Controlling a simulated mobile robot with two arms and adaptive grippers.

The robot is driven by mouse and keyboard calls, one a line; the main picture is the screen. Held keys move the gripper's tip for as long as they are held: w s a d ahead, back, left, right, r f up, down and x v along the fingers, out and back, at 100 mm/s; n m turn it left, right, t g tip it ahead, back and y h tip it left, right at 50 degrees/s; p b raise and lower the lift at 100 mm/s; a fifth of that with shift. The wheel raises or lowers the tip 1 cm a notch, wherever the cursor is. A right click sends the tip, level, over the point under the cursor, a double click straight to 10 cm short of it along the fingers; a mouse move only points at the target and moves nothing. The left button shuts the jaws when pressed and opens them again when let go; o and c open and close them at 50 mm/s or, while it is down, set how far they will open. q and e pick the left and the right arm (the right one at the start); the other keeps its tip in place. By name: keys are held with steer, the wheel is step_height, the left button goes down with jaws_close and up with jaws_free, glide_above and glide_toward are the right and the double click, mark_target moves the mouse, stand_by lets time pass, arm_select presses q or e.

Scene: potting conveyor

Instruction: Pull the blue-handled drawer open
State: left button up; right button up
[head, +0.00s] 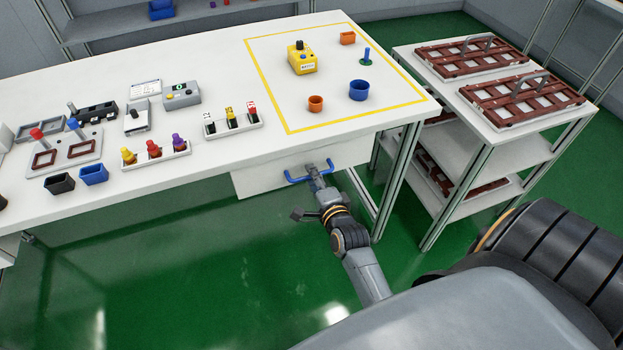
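The white drawer (262,180) sits under the front edge of the white workbench, its front facing me. Its blue handle (293,179) is a bar across the drawer front. My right gripper (315,174) is at the middle of this handle, its fingers overlapping the bar and hiding part of it. The fingers look narrow from here, and I cannot tell whether they are closed around the bar. The drawer front lies close below the bench edge; any gap behind it is hidden. My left gripper is not in view.
The white workbench (205,75) carries pots, a yellow box (302,60), grey devices and holders with coloured plugs. A bench leg (398,180) stands right of the drawer. A white cart (480,110) with brown racks stands farther right. Green floor is clear at the front left.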

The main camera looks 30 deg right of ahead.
steer(key=shift+w+d+f, duration=0.15)
steer(key=shift+w, duration=0.5)
jaws_close()
